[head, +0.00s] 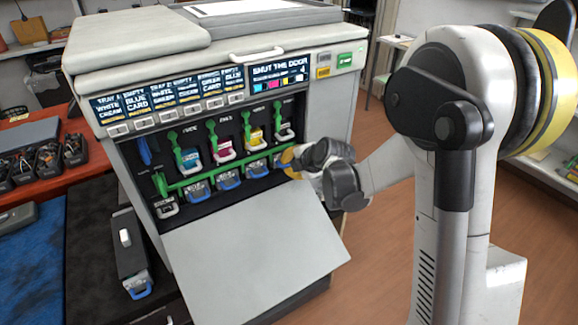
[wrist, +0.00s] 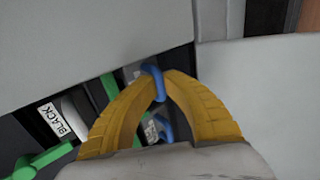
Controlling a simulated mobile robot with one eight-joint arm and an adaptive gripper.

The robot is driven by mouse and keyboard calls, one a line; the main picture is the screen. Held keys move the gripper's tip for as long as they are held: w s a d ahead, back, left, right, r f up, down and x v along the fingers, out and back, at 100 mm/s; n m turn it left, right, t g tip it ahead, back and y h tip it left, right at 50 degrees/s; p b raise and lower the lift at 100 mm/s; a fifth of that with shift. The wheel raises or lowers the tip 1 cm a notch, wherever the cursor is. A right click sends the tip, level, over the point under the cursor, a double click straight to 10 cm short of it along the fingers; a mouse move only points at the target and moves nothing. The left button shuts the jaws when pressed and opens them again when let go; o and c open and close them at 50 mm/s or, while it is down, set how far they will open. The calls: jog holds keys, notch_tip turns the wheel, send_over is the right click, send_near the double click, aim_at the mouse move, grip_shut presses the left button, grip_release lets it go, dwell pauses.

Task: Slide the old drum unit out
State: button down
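The open printer (head: 335,110) holds a row of drum units with blue handles, such as the drum unit (head: 198,190) at the left of the row. The rightmost drum unit is mostly hidden behind my gripper (head: 290,158) in the head view. In the wrist view, the yellow fingers of my gripper (wrist: 160,78) close in on a blue handle (wrist: 158,86), which passes between the fingertips. The fingers look shut on this handle. The body of that drum unit is hidden, and it seems to sit in its slot.
Toner cartridges with green levers stand above the drums, including a cyan one (head: 190,160). The lowered front door (head: 255,245) slopes below. A loose dark unit with a blue handle (head: 130,250) lies at left. A green bar (wrist: 50,158) crosses near the fingers.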

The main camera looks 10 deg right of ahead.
jog(key=shift+s, duration=0.15)
jog(key=s+d, duration=0.3)
jog(key=s, duration=0.6)
jog(key=s+d, duration=0.3)
jog(key=s, duration=0.6)
jog(key=shift+s+b, duration=0.25)
jog(key=shift+b, duration=0.15)
jog(key=c, duration=1)
grip_release()
jog(key=shift+f, duration=0.1)
jog(key=shift+p+v, duration=2.05)
jog(key=shift+v, duration=1.5)
